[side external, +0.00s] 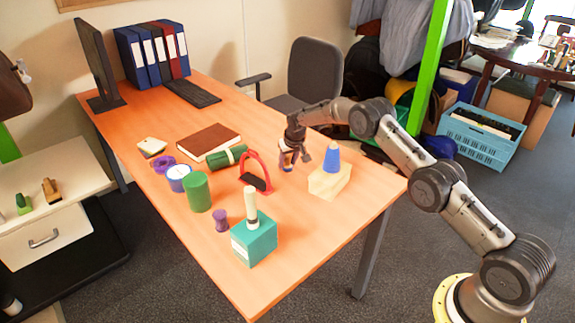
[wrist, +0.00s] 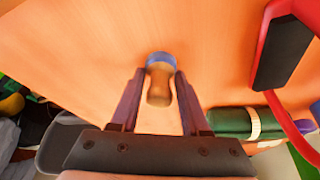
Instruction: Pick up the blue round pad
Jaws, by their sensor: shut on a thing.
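The blue round pad (wrist: 160,58) has a brown rounded handle (wrist: 159,88) and shows between my fingers in the wrist view. My gripper (wrist: 160,76) is shut on it, with a finger on each side of the handle and the blue end pointing away from the wrist. In the side external view my gripper (side external: 292,160) points down over the far right part of the table, between the red arched stand and the wooden block. The pad is small and partly hidden there. I cannot tell whether it touches the table.
A red arched stand with a black pad (side external: 256,182) stands close left, by a green roll (side external: 226,157). A blue cone (side external: 332,158) on a wooden block (side external: 328,184) stands close right. A teal block (side external: 254,245) is nearer the front. The front right tabletop is clear.

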